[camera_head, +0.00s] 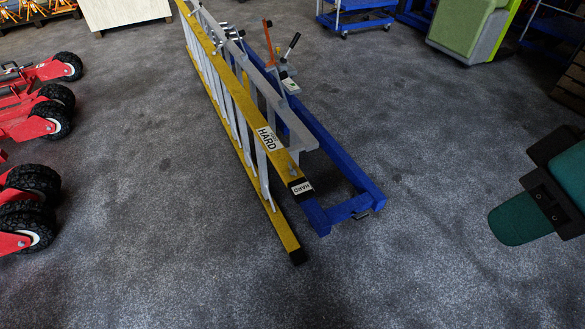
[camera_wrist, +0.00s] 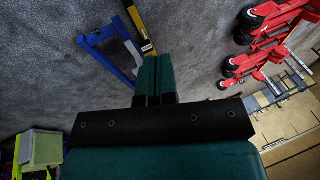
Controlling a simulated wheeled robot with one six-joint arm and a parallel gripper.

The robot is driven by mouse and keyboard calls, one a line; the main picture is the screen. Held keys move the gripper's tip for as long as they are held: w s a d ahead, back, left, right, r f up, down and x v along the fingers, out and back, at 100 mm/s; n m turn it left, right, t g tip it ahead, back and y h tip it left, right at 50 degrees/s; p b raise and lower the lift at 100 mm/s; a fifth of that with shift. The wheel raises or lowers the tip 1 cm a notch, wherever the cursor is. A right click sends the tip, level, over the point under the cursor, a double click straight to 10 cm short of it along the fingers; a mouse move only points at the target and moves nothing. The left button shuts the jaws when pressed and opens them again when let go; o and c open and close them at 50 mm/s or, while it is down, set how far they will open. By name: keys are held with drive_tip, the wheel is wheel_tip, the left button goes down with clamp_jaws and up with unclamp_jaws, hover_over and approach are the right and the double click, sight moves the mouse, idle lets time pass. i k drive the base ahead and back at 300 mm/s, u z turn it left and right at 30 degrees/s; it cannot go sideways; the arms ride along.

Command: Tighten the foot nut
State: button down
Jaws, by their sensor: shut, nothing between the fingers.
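A ladder with a yellow rail (camera_head: 250,120) and grey rungs lies on its side along a long blue frame (camera_head: 335,158) on the floor. Its black-capped ends face the camera. A small round fastener (camera_head: 292,170) shows near the ladder's near end; I cannot tell whether it is the foot nut. The blue frame (camera_wrist: 112,50) and the yellow rail (camera_wrist: 138,22) also show in the wrist view, beyond the fingers. My gripper (camera_head: 505,225) is at the right, well apart from the ladder. Its teal fingers (camera_wrist: 153,62) are shut together and empty.
Red trolley jacks (camera_head: 35,125) with black wheels stand along the left. Levers (camera_head: 283,50) stick up from the blue frame. A grey-green container (camera_head: 470,32), a blue trolley (camera_head: 355,20) and a pale crate (camera_head: 122,12) stand at the back. The grey floor around the ladder is clear.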

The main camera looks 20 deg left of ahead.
sight(292, 171)
drive_tip(key=k, duration=1.3)
drive_tip(key=u, duration=0.7)
drive_tip(key=i, duration=0.55)
drive_tip(key=u, duration=0.65)
drive_tip(key=i, duration=1.25)
drive_tip(key=z, duration=0.6)
